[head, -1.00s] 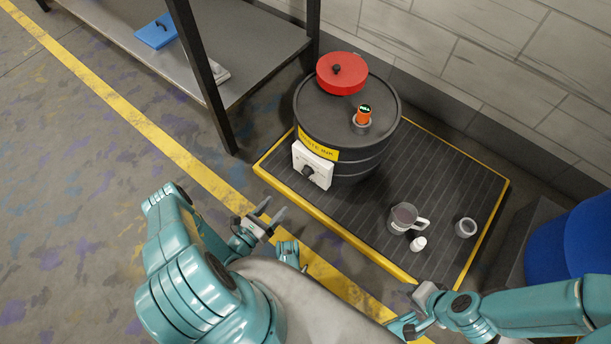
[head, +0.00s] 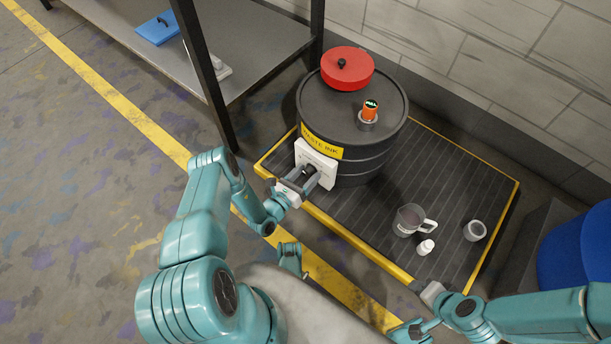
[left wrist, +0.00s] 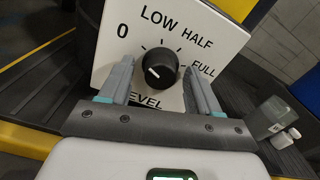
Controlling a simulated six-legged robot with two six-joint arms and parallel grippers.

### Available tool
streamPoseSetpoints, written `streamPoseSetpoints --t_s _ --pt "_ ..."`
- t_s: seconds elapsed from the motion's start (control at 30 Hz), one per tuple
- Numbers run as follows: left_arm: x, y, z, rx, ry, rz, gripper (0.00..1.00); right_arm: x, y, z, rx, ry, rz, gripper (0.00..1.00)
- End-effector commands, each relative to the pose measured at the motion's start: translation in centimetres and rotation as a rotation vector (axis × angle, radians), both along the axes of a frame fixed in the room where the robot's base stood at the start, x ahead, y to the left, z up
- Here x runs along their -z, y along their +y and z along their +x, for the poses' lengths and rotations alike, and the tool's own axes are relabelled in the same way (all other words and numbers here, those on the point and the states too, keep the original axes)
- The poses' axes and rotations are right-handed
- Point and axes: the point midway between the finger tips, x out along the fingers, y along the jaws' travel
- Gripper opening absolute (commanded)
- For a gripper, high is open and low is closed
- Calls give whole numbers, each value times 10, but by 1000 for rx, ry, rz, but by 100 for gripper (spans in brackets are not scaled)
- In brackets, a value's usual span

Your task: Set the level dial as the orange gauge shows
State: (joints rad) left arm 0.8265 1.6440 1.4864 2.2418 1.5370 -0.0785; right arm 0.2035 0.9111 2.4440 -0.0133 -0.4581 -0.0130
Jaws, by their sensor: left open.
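The level dial is a black knob (left wrist: 160,67) on a white plate (left wrist: 112,62) marked 0, LOW, HALF and FULL. A short white mark shows left of the knob's centre; which label it points to is hard to tell. In the head view the plate (head: 328,170) is on the drum's front. My left gripper (head: 317,173) is at the plate, its open fingers on either side of the knob; contact is unclear. The orange gauge (head: 370,114) stands on the drum top with a dark, green-lit face, too small to read. My right gripper (head: 421,287) is low at right, its fingers unclear.
The black waste ink drum (head: 340,110) with a red lid (head: 346,70) stands on a ribbed, yellow-edged platform (head: 440,165). A shelf (head: 255,50) is left of the drum.

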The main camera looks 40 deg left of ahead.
Motion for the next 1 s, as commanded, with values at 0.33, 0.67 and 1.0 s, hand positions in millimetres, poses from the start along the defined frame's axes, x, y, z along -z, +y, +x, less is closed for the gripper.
streamPoseSetpoints --t_s 0.33,0.67,1.0 --pt "0 0 -1 0 0 0 6 0 0 0 0 0 0 43" --pt "-1 0 -1 1 -5 58 6 -3 0 -1 0 4 1 43" --pt "-1 0 -1 1 -24 310 6 -12 1 -7 -2 24 5 43"
